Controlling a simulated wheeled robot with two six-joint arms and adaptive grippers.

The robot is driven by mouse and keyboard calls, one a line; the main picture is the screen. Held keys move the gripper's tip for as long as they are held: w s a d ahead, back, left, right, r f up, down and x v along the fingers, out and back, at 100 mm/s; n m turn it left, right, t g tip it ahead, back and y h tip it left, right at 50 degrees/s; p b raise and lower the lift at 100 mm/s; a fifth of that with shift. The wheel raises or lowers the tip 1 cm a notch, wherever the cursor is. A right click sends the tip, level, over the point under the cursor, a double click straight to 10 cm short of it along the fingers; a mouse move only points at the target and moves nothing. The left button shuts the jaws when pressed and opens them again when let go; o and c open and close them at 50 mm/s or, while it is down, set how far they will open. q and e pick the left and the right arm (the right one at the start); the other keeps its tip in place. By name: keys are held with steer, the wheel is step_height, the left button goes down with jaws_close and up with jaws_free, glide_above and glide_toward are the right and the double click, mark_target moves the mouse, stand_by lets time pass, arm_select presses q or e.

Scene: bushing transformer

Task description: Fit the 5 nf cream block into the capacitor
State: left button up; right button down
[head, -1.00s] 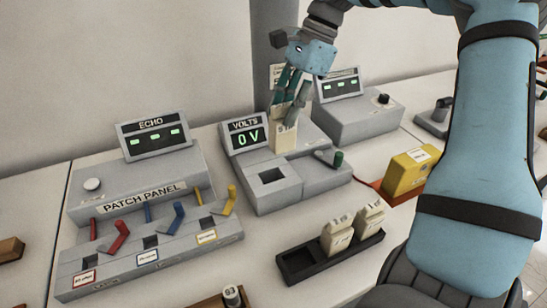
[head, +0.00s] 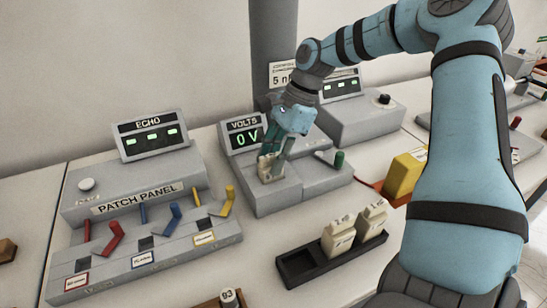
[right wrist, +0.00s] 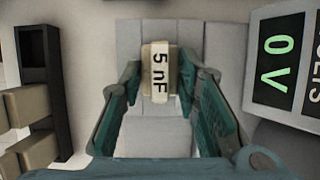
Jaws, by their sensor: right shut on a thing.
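The cream block marked 5 nF (right wrist: 158,78) is between the fingers of my right gripper (head: 271,158), which is shut on it. In the head view the block (head: 266,170) is low over the front of the grey capacitor unit (head: 290,195), where the square slot is. The gripper and block cover the slot, so I cannot tell how deep the block sits. In the right wrist view my right gripper (right wrist: 161,75) has the label facing the camera. The unit's display (head: 245,134) reads VOLTS 0 V. My left gripper is not in view.
A dark tray (head: 298,272) in front holds two other cream blocks (head: 338,236) and has an empty place at its left. The patch panel (head: 140,240) with coloured levers stands at left. A yellow box (head: 402,178) stands at right.

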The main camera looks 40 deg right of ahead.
steer(key=shift+f, duration=0.15)
steer(key=c, duration=1.2)
jaws_free()
steer(key=shift+r, duration=0.35)
steer(key=p+v, duration=0.2)
steer(key=v, duration=0.9)
steer(key=shift+s+d+r, duration=0.1)
steer(key=shift+d+r, duration=0.05)
steer(key=shift+r, duration=0.25)
